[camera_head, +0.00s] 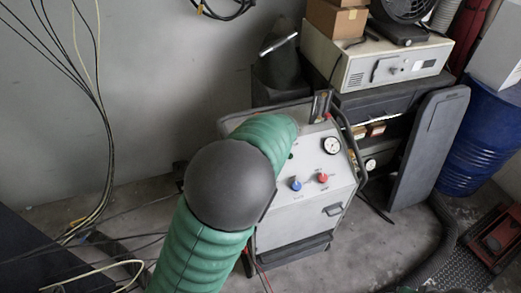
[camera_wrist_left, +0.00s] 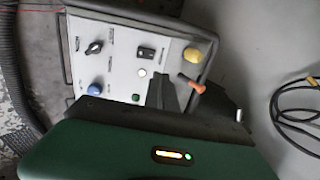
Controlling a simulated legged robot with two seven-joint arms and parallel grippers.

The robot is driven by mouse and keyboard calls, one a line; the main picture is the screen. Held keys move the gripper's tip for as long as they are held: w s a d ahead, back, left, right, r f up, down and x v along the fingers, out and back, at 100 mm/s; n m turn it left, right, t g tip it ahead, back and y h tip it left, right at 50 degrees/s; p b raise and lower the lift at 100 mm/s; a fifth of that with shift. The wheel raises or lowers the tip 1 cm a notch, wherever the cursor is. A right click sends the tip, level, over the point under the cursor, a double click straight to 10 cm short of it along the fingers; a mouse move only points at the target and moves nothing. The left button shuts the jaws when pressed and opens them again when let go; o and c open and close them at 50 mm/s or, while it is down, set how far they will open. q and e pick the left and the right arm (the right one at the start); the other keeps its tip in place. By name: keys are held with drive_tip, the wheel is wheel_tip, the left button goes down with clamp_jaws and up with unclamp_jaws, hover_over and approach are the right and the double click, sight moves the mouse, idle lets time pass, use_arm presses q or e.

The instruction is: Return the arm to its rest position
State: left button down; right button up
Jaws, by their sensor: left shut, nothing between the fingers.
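My left arm (camera_head: 205,245) is green with a dark round joint and reaches up from the bottom of the head view. It bends over the grey wheeled machine (camera_head: 295,223). My left gripper (camera_wrist_left: 165,78) shows in the wrist view as dark fingers, shut and empty, in front of a light control panel (camera_wrist_left: 120,62). I cannot tell whether the fingers touch the panel. In the head view the forearm covers part of the machine's top, and the gripper cannot be made out clearly there. My right gripper is not in view.
The wrist view shows a yellow knob (camera_wrist_left: 192,55) and an orange lever (camera_wrist_left: 190,82). A blue barrel (camera_head: 480,135) stands right. Cables (camera_head: 105,140) hang left.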

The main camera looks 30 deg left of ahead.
use_arm(q)
drive_tip(key=shift+s, duration=0.1)
drive_tip(key=s+d+f+n+g+h, duration=0.1)
drive_tip(key=s+d+f+n+h, duration=0.1)
drive_tip(key=s+d, duration=0.4)
drive_tip(key=s+d+f+n+g+h, duration=0.1)
drive_tip(key=s+d+f+n+h, duration=0.2)
drive_tip(key=s, duration=1.1)
drive_tip(key=d+f+n, duration=0.2)
drive_tip(key=d+n, duration=0.1)
drive_tip(key=shift+s+d+h, duration=0.3)
drive_tip(key=shift+s+d, duration=0.05)
drive_tip(key=shift+s, duration=0.05)
drive_tip(key=shift+s+a, duration=0.15)
